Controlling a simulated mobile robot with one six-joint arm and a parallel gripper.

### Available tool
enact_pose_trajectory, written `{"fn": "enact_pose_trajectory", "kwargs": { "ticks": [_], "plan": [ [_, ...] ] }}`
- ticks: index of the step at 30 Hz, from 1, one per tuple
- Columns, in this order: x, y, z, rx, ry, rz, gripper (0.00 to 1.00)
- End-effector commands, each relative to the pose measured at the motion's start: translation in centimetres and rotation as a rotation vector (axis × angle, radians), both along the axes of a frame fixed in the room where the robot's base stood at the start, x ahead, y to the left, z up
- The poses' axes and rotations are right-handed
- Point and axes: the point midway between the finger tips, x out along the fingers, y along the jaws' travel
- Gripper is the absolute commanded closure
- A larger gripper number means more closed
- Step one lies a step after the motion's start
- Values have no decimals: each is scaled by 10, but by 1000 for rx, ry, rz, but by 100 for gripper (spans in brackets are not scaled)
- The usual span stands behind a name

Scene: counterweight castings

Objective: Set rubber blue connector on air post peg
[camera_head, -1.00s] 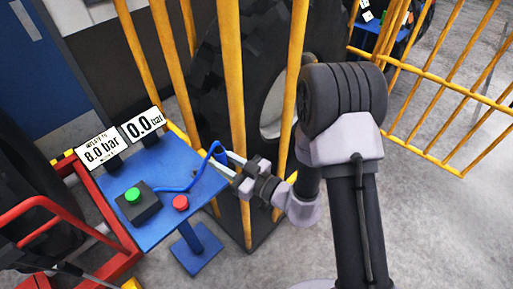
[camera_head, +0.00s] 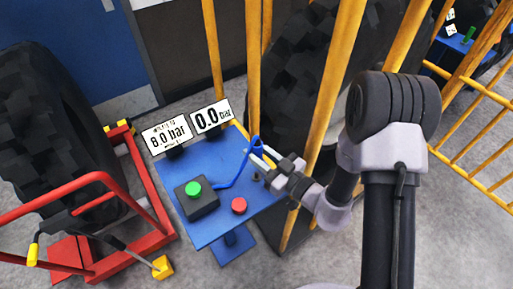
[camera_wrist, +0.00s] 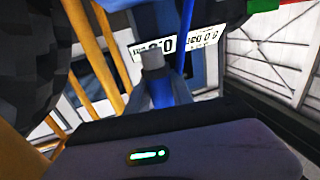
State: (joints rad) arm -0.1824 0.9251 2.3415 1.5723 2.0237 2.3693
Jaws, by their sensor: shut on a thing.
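My gripper (camera_head: 258,153) is shut on the blue connector (camera_head: 254,143) and holds it above the back right part of the blue stand table (camera_head: 208,234). A blue hose (camera_head: 238,172) bends down from the connector to the dark box with the green button. In the wrist view, blue connector material (camera_wrist: 164,92) shows between the fingers, and the hose (camera_wrist: 186,40) rises beside it. A small dark upright peg (camera_head: 256,177) stands on the table just below my gripper; I cannot tell for sure that it is the air post peg. The connector looks apart from it.
A green button (camera_head: 193,189) on a dark box and a red button (camera_head: 239,205) are on the table. Gauge signs (camera_head: 211,117) read 8.0 bar and 0.0 bar. Yellow cage bars (camera_head: 253,80) stand close behind my gripper. A red frame (camera_head: 150,190) is at left.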

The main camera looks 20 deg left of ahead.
Motion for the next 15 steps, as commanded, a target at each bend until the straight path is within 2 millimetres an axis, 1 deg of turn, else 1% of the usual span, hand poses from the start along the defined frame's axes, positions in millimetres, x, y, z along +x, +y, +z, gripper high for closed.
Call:
{"fn": "enact_pose_trajectory", "kwargs": {
  "ticks": [1, 6, 10, 15],
  "plan": [
    [0, 0, -12, 0, 1, 0, 100],
    [0, 0, -31, 0, -1, 0, 100],
    [0, 0, -38, 0, 1, -1, 100],
    [0, 0, -40, 1, 0, -1, 100]
  ]
}}
